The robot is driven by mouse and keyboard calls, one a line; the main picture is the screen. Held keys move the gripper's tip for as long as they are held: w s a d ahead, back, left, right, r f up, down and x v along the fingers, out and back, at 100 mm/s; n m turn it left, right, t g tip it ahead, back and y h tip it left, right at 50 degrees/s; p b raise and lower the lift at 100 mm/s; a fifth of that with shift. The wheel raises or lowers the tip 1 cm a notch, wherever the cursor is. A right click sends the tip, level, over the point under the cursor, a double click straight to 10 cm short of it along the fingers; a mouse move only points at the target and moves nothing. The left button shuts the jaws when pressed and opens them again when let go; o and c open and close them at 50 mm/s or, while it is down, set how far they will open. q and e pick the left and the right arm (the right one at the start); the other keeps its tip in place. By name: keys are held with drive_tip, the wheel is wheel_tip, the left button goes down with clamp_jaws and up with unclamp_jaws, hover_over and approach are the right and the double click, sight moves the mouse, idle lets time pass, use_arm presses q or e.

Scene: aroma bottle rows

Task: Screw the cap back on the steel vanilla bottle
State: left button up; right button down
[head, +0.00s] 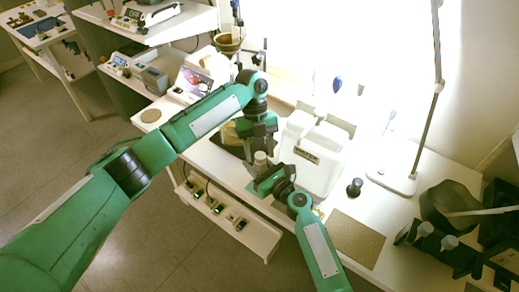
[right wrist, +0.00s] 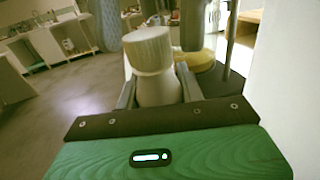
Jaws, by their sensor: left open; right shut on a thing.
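The vanilla bottle (right wrist: 160,92) stands upright between the fingers of my right gripper (right wrist: 157,95) in the right wrist view, which are shut on it. A cream cylindrical cap (right wrist: 148,50) sits on its top; I cannot tell whether it is fully tightened. In the head view the pale bottle top (head: 260,157) shows small between the two arms. My left gripper (head: 259,147) points down from above it, open. In the right wrist view its fingers hang either side of the cap, apparently clear of it. The lower bottle is hidden behind my right gripper.
A white container (head: 318,155) stands right beside the grippers. A small black knob-like object (head: 354,187), a brown mat (head: 356,239) and a lamp base (head: 393,181) lie farther right. Black holders with pale-topped bottles (head: 448,243) fill the right corner. Bench space around the mat is free.

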use_arm(q)
drive_tip(key=shift+r, duration=2.25)
drive_tip(key=shift+c, duration=0.4)
